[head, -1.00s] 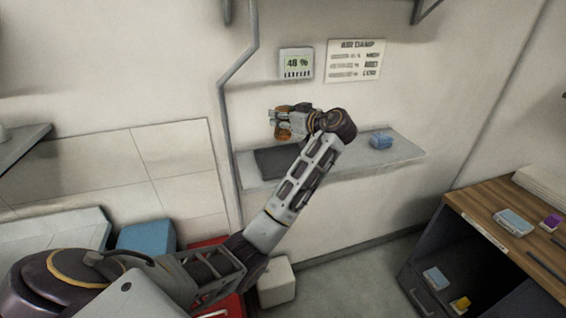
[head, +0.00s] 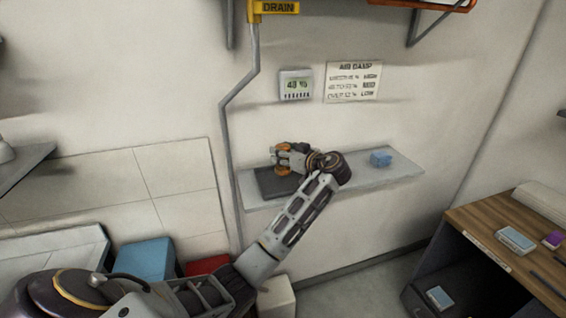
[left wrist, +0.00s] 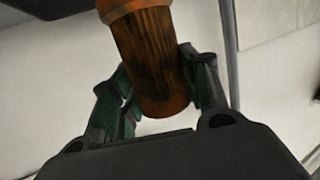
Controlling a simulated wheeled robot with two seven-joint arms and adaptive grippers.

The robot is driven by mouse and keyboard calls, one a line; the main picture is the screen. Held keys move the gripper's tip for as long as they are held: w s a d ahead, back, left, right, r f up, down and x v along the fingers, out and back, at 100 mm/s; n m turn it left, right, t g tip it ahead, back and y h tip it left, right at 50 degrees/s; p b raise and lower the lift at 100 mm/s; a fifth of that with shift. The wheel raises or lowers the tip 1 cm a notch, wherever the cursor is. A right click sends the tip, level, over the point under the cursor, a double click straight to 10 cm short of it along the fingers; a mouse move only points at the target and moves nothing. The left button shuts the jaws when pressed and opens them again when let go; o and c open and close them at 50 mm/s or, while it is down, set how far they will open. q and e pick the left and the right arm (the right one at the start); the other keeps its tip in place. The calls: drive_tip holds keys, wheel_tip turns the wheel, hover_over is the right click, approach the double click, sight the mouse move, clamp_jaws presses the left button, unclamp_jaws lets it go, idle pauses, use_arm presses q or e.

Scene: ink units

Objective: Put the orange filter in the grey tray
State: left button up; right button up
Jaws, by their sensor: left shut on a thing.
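My left gripper (head: 285,159) is shut on the orange filter (head: 283,172), just over the dark grey tray (head: 266,189) on the wall shelf. The gripper hides part of the filter. I cannot tell whether the filter touches the tray. In the left wrist view the filter (left wrist: 150,60) is a ribbed brown-orange cylinder with a brighter orange end, between my left fingers. My right gripper is in no view.
A grey pipe (head: 224,150) runs down the wall left of the shelf. A wooden-topped cabinet (head: 490,225) stands at the right. A wall display (head: 296,84) hangs above.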

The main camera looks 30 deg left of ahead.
use_arm(q)
drive_tip(key=shift+f+p, duration=0.4)
drive_tip(key=shift+f, duration=1.45)
drive_tip(key=o, duration=1.1)
drive_tip(key=shift+f, duration=0.1)
